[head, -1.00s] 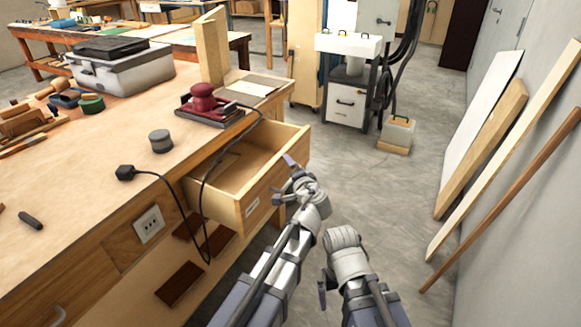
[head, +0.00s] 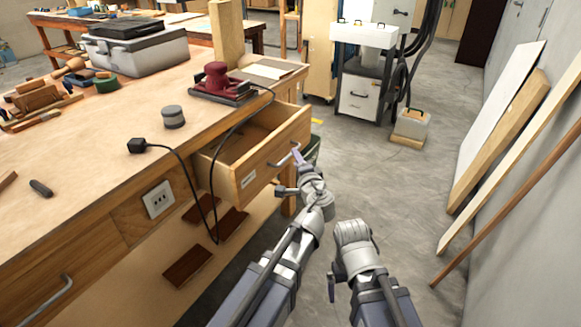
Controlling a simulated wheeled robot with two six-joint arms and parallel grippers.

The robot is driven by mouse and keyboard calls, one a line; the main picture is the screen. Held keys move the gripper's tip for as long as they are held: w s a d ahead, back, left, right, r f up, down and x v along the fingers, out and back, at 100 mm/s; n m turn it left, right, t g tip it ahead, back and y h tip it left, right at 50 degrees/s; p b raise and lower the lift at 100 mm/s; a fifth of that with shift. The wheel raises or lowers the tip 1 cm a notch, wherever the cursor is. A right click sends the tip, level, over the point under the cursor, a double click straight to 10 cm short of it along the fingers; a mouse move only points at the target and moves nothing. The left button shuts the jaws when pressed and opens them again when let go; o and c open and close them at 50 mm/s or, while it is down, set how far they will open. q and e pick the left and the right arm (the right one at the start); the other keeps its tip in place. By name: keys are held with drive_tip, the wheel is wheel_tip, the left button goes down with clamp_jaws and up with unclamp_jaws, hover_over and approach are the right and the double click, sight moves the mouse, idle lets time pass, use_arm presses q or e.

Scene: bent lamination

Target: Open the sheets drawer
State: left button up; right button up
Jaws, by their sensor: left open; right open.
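The drawer (head: 272,157) in the workbench stands pulled out, with a pale label and a metal handle (head: 284,156) on its front. The inside that shows looks bare apart from a cable's shadow; I cannot read the label. My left gripper (head: 291,173) is just in front of the drawer front, by the handle, with its jaws open and nothing seen in them. Whether a finger touches the handle I cannot tell. My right gripper (head: 336,277) hangs low to the right, away from the drawer, open and mostly hidden by my own wrist.
A black cable with a plug (head: 137,146) hangs over the bench edge beside the drawer. A red sander (head: 217,80) and a grey round tin (head: 173,117) stand on the workbench (head: 90,200). Boards (head: 500,140) lean on the right wall. The floor between is clear.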

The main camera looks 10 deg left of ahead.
sight(289, 156)
use_arm(q)
drive_tip(key=w+a+f, duration=0.1)
drive_tip(key=w, duration=0.1)
drive_tip(key=w+a+f+b, duration=0.1)
drive_tip(key=w, duration=0.1)
drive_tip(key=w+a+f, duration=0.1)
drive_tip(key=w, duration=0.1)
drive_tip(key=shift+a+f+b, duration=0.1)
drive_tip(key=shift+a+b, duration=0.2)
use_arm(e)
wheel_tip(289, 156, down, 3)
drive_tip(key=shift+f, duration=0.1)
use_arm(q)
drive_tip(key=shift+c, duration=0.3)
clamp_jaws()
idle(1.0)
